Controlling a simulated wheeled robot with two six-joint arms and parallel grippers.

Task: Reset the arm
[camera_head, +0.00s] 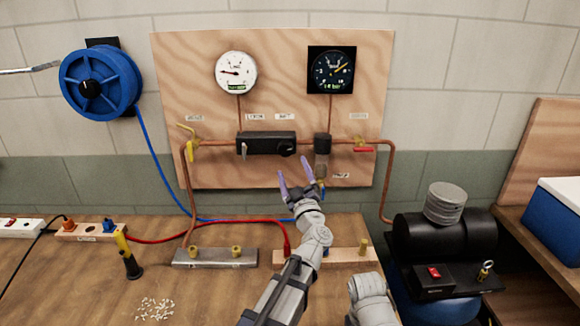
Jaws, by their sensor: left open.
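My left arm reaches up from the bottom middle of the head view. Its left gripper (294,168) has two purple-tipped fingers spread apart, with nothing seen between them.
A wooden bench (60,280) holds a metal block (215,257), a yellow-and-black tool (128,257) and scattered white bits (155,309). A red hose (170,238) and blue hose (160,165) run behind my arm. A black compressor (445,240) stands right.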

